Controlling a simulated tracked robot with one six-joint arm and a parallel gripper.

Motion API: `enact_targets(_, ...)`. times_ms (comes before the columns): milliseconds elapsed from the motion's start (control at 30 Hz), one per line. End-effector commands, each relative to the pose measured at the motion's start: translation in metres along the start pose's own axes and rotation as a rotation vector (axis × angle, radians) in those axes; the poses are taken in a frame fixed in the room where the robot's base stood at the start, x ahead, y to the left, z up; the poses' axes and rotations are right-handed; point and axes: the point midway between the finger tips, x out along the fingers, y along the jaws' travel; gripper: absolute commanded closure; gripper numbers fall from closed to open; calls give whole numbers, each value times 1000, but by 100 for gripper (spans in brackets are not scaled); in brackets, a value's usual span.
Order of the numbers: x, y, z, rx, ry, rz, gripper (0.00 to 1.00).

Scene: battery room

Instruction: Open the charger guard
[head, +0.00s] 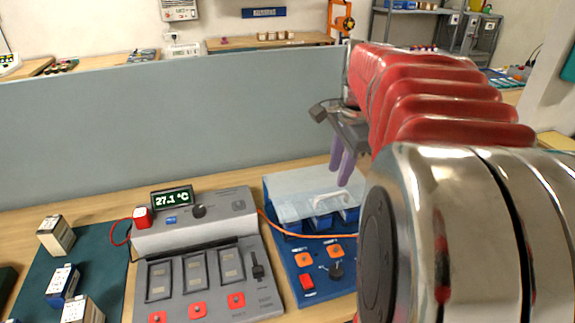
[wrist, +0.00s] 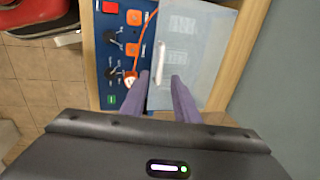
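The charger (head: 292,262) is a blue unit at the right of the bench. Its clear, pale guard (head: 305,186) lies down over the back part of the charger, with dark blue shapes under it. A white bar handle (head: 330,200) is on the guard's front side. In the wrist view the guard (wrist: 205,45) is ahead, with the handle (wrist: 160,62) along its left side. My gripper (head: 340,174) has purple fingers pointing down above the guard. In the wrist view my gripper (wrist: 160,76) is open, with the handle in line with the gap. I see no clear contact.
A grey console (head: 205,255) with a 27.1 °C display (head: 173,199) stands left of the charger. Small boxes (head: 57,235) sit on a green mat (head: 95,262). An orange cable (head: 290,228) crosses the charger's front panel. A grey-blue partition (head: 150,130) rises behind the bench.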

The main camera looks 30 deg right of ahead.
Motion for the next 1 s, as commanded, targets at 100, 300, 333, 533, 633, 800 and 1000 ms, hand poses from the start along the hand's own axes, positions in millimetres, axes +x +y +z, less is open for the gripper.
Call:
enact_targets(100, 19, 0, 0, -1, -1, 2, 72)
enact_targets(300, 50, 0, 1, -2, -2, 3, 72)
enact_targets(333, 53, 0, 0, -2, -1, 3, 72)
enact_targets(533, 69, 0, 0, -2, 0, 0, 72)
enact_targets(633, 71, 0, 0, -2, 0, 0, 72)
enact_targets(800, 71, 0, 0, -2, 0, 0, 72)
enact_targets(1000, 71, 0, 0, -2, 0, 0, 83)
